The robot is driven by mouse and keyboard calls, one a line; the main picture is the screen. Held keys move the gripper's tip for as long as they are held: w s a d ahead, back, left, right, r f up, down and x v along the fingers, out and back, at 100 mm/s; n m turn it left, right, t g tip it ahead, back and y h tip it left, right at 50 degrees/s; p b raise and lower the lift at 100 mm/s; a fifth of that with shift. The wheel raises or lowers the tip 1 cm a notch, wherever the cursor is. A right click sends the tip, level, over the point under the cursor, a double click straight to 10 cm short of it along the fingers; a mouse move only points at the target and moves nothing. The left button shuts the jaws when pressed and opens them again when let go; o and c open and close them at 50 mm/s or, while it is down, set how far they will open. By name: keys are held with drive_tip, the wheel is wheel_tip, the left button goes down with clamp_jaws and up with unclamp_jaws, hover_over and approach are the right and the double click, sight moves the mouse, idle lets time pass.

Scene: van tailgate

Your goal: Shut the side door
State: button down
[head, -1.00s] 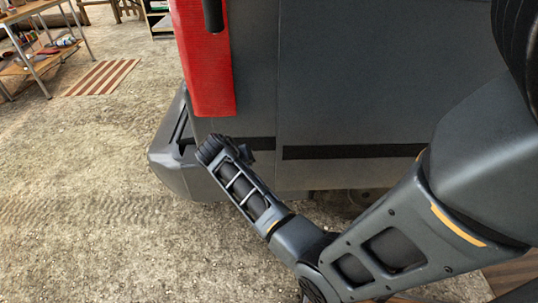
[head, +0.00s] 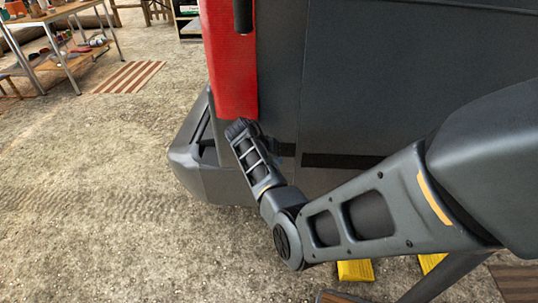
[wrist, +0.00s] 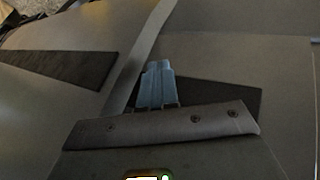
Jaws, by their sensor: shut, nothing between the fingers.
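The van's dark grey side (head: 410,60) fills the right of the head view. A vertical seam runs down it, and the panel right of the seam looks like the side door (head: 370,90). In the wrist view a pale slanted band (wrist: 143,60) separates two grey panels, each with a dark trim strip. I cannot tell whether the door is flush. My gripper (wrist: 157,70) is shut and empty, its blue-grey fingertips close before the panel near that band. Contact is unclear.
A red tail light (head: 233,65) and the grey bumper corner (head: 195,165) are left of the seam. Yellow blocks (head: 355,270) lie on the ground below my arm. A workbench (head: 60,40) and striped mat (head: 128,77) stand far left. Gravel between is clear.

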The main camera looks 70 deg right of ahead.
drive_tip(key=shift+s+d+f+p, duration=0.1)
drive_tip(key=shift+s+d+p, duration=0.2)
drive_tip(key=shift+s, duration=0.7)
drive_tip(key=shift+s+d+f+p, duration=0.1)
drive_tip(key=shift+s+d+p, duration=0.15)
drive_tip(key=shift+s, duration=0.75)
drive_tip(key=shift+s+d+r, duration=0.1)
